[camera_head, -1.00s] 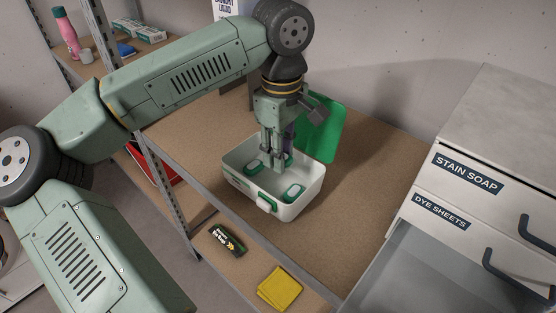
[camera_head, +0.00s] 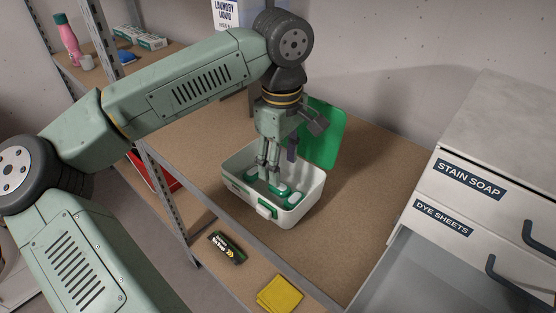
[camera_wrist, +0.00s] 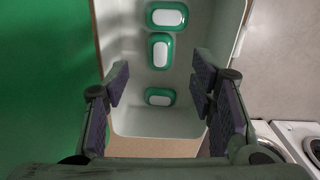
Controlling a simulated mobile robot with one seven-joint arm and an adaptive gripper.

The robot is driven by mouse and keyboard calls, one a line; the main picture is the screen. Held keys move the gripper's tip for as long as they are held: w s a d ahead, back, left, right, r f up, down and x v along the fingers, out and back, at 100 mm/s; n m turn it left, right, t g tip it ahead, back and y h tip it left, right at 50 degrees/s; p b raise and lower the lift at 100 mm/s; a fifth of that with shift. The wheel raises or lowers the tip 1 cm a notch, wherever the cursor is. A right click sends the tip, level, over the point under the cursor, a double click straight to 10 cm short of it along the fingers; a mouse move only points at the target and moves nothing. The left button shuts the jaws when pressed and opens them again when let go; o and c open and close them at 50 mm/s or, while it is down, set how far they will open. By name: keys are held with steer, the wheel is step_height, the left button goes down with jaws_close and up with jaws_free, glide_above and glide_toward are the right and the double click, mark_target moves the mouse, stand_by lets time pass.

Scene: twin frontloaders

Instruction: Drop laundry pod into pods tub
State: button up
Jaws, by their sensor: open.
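The pods tub (camera_head: 308,205) is a white box with a green lid (camera_head: 325,135) standing open at its back. It sits on the brown shelf. Green-and-white laundry pods lie on its floor; one (camera_head: 281,188) shows close to my fingers and another (camera_head: 294,199) near the right wall. The wrist view shows three pods, at the top (camera_wrist: 167,17), in the middle (camera_wrist: 159,52) and lower down (camera_wrist: 159,97). My gripper (camera_head: 268,174) points down with its fingertips inside the tub. In the wrist view my gripper (camera_wrist: 160,88) is open, fingers apart, holding nothing.
An open drawer unit (camera_head: 440,190) labelled STAIN SOAP and DYE SHEETS stands at the right. A dark packet (camera_head: 228,247) and a yellow cloth (camera_head: 280,294) lie on the lower shelf. A laundry liquid box (camera_head: 228,14) stands behind my arm. Bare shelf lies right of the tub.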

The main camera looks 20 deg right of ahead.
step_height(320, 180, up, 12)
stand_by(0.5)
